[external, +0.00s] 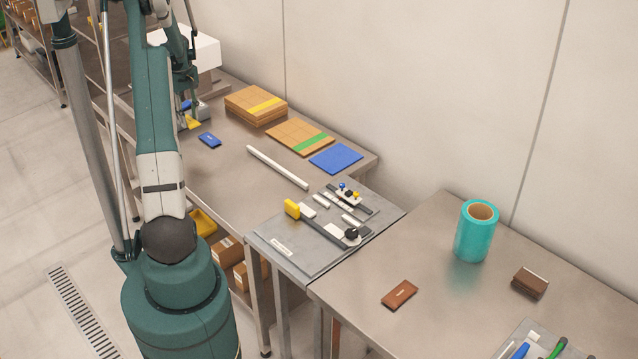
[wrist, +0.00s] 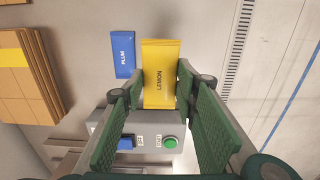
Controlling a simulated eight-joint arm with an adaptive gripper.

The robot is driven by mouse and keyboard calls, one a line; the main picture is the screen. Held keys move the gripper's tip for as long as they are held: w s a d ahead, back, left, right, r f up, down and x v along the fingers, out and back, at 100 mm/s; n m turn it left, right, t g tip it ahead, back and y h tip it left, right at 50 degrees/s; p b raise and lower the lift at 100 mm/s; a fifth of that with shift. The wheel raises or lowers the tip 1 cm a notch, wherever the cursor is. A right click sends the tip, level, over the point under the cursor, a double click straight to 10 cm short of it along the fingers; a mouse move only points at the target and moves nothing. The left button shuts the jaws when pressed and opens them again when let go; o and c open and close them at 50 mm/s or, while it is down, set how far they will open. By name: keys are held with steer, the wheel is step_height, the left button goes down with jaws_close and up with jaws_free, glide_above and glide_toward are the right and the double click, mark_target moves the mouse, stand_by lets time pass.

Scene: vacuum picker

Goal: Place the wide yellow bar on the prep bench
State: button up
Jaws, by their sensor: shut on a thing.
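The wide yellow bar (wrist: 160,60), labelled LEMON, is between the green fingers of my gripper (wrist: 159,84) in the wrist view. The fingers are shut on its near part and its far end sticks out ahead. In the external view the yellow bar (external: 193,122) shows small under my gripper (external: 188,108), at the left part of the long steel bench (external: 225,165). I cannot tell whether it touches the bench. A second steel bench (external: 350,275) stands at the right. The pictures do not label which is the prep bench.
A blue PLUM bar (wrist: 123,54) lies just left of the yellow bar. A grey button box (wrist: 150,128) sits close to the fingers. Cardboard stacks (external: 256,104), a blue sheet (external: 336,158), a sealing device (external: 330,225), a teal roll (external: 475,232) and a brown bar (external: 399,294) occupy the benches.

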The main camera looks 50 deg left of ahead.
mark_target(189, 120)
step_height(189, 120, up, 12)
steer(key=w+d+m, duration=0.4)
steer(key=w+d, duration=2)
steer(key=d, duration=0.4)
steer(key=w+d+m, duration=0.2)
steer(key=w+d, duration=0.1)
steer(key=d, duration=0.8)
steer(key=w+d+m, duration=0.1)
steer(key=w+d, duration=0.2)
steer(key=d, duration=0.9)
steer(key=w+d+m, duration=0.2)
steer(key=w+d, duration=0.1)
steer(key=d, duration=0.8)
steer(key=s+d+m, duration=0.2)
steer(key=s+d, duration=0.2)
steer(key=d, duration=1.1)
steer(key=s+d+m, duration=0.2)
steer(key=s+d, duration=0.2)
steer(key=d, duration=1)
steer(key=s+d+m, duration=0.1)
steer(key=s+d, duration=0.3)
steer(key=d, duration=1.1)
steer(key=s+d+m, duration=0.4)
steer(key=s+d, duration=1.4)
steer(key=d, duration=0.2)
step_height(189, 120, down, 12)
steer(key=shift+a, duration=0.25)
steer(key=shift+s+r, duration=0.1)
